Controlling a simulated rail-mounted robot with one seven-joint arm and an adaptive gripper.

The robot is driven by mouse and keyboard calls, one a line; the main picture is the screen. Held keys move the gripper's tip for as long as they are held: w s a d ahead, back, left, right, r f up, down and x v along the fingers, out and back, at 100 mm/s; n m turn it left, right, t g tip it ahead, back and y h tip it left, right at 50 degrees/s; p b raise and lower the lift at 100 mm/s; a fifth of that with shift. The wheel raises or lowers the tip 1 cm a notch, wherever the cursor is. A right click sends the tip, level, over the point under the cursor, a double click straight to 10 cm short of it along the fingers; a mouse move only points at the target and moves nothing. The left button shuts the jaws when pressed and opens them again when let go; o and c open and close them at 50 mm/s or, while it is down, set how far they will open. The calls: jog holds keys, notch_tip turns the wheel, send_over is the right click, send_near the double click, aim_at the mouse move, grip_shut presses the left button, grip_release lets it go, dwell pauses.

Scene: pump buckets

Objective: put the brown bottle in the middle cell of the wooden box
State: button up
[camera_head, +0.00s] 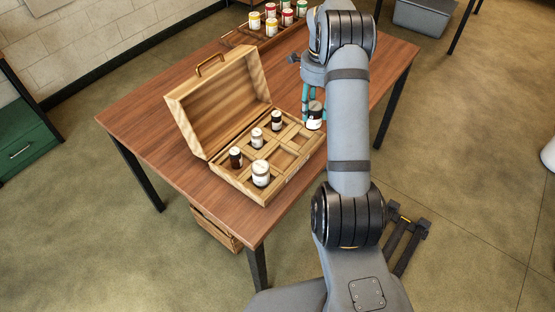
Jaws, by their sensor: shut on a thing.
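The wooden box (232,187) stands open on the table, its lid raised at the back left. Its inside is divided into cells. Some cells look empty, including near the middle. My gripper (312,101), with teal fingers, is shut on the brown bottle (315,117), which has a dark top and white label. It is held roughly upright over the box's far right corner. My arm hides part of the gripper.
A wooden tray (238,38) with several red, yellow and green-capped jars stands at the table's far end. The brown table (150,115) is clear left of the box. A wooden crate (217,229) sits below the table, and a grey bin (420,17) stands behind.

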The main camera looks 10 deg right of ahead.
jog(key=s+a+f+p, duration=0.1)
jog(key=a+f, duration=0.2)
jog(key=s+a+f+p, duration=0.1)
jog(key=a+f, duration=0.3)
jog(key=s+a+f+p, duration=0.1)
jog(key=a+f, duration=0.2)
jog(key=shift+s+a+f, duration=0.2)
jog(key=shift+s+a, duration=0.05)
jog(key=shift+a, duration=0.1)
jog(key=shift+f, duration=0.2)
jog(key=o, duration=1.3)
jog(key=shift+r, duration=0.1)
jog(key=shift+r, duration=0.1)
